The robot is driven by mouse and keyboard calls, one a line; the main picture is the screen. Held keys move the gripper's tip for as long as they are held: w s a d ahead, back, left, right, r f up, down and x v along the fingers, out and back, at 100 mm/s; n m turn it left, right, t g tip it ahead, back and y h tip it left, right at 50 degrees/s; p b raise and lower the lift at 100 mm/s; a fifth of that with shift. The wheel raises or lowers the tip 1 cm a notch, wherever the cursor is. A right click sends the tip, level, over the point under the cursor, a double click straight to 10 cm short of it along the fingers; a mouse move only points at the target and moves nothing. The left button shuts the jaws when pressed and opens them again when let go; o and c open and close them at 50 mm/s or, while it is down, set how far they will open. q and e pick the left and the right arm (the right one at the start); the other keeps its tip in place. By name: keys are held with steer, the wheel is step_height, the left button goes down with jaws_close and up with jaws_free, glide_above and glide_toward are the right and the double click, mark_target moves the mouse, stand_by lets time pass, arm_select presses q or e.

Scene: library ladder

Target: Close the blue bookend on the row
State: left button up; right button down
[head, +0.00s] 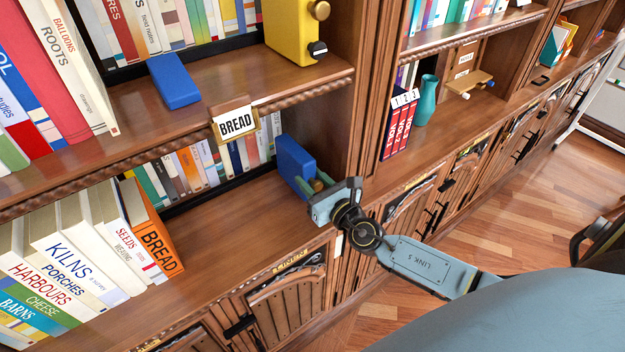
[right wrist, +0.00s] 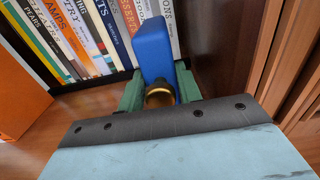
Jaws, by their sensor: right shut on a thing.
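The blue bookend (head: 293,158) stands upright on the lower shelf, at its right end near the upright panel. In the right wrist view, the blue bookend (right wrist: 154,50) has a brass knob (right wrist: 160,95) on its near side. My right gripper (head: 318,187) is shut on the bookend, with its green fingers on either side of the knob. The row of books (head: 75,250) stands at the left of the same shelf, ending in the orange BREAD book (head: 155,232). A wide bare stretch of shelf separates that book from the bookend. My left gripper is not in view.
Behind the shelf stand more books (head: 190,170). A BREAD label (head: 236,123) hangs from the upper shelf edge. Above are another blue block (head: 173,80) and a yellow bookend (head: 292,30). A teal vase (head: 426,100) stands in the right-hand bay.

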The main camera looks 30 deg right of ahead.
steer(key=a, duration=0.3)
steer(key=a+p, duration=0.1)
steer(key=a, duration=0.3)
steer(key=s+a+p, duration=0.1)
steer(key=a, duration=0.3)
steer(key=shift+r, duration=0.1)
steer(key=a, duration=1)
steer(key=s+a+b, duration=0.1)
steer(key=a, duration=0.5)
steer(key=c, duration=1.2)
jaws_free()
steer(key=shift+s, duration=0.1)
steer(key=shift+o, duration=0.2)
steer(key=shift+s, duration=0.1)
steer(key=s+d, duration=0.1)
steer(key=s, duration=1.2)
